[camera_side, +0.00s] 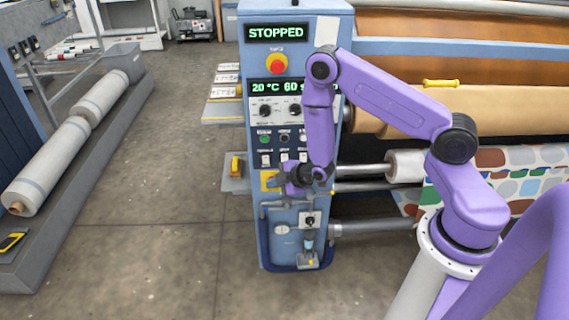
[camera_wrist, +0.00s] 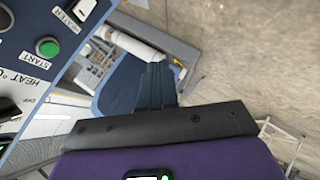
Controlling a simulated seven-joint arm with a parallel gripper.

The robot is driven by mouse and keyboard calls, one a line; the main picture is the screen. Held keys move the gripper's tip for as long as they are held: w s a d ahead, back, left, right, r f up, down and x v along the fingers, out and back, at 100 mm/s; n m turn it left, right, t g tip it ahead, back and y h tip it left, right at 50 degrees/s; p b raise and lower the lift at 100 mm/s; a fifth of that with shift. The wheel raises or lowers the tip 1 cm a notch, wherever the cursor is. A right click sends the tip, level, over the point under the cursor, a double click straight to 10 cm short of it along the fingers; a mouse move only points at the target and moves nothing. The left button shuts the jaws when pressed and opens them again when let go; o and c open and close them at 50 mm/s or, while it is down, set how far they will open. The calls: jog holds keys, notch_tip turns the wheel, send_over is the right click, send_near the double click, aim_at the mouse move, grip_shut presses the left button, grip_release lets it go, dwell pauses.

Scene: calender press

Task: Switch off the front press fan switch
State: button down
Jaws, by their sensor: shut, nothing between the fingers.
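The blue control column (camera_side: 296,100) stands in the middle of the side view. Its panel carries a row of white rocker switches (camera_side: 265,159), partly hidden by my arm at the right. Their labels are too small to read, so I cannot tell which is the front press fan switch. My gripper (camera_side: 284,180) is low in front of the panel, just below this row. In the wrist view the gripper's fingers (camera_wrist: 156,84) are together and empty.
A green START button (camera_wrist: 47,47) sits on the panel in the wrist view. Above are a red stop button (camera_side: 277,64), knobs (camera_side: 265,110) and a display reading STOPPED (camera_side: 276,33). A yellow box (camera_side: 268,181) is beside the gripper.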

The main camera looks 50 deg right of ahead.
aim_at(285, 159)
jog(key=d+f+t+h, duration=0.1)
jog(key=d+f, duration=0.2)
jog(key=d, duration=0.3)
jog(key=shift+s+d+f+t+h, duration=0.2)
jog(key=shift+s+f+t+h, duration=0.1)
jog(key=shift+f, duration=0.05)
jog(key=w+d+f, duration=0.1)
jog(key=w+d, duration=0.5)
jog(key=shift+f, duration=0.15)
jog(key=shift+w+d, duration=0.1)
jog(key=shift+w, duration=0.05)
dwell(2.1)
jog(key=shift+w+d, duration=0.2)
jog(key=shift+d, duration=0.05)
jog(key=shift+w+d, duration=0.2)
jog(key=shift+w, duration=0.05)
dwell(0.7)
jog(key=shift+s+a, duration=0.1)
dwell(0.3)
jog(key=shift+s+a, duration=0.4)
jog(key=shift+s, duration=0.05)
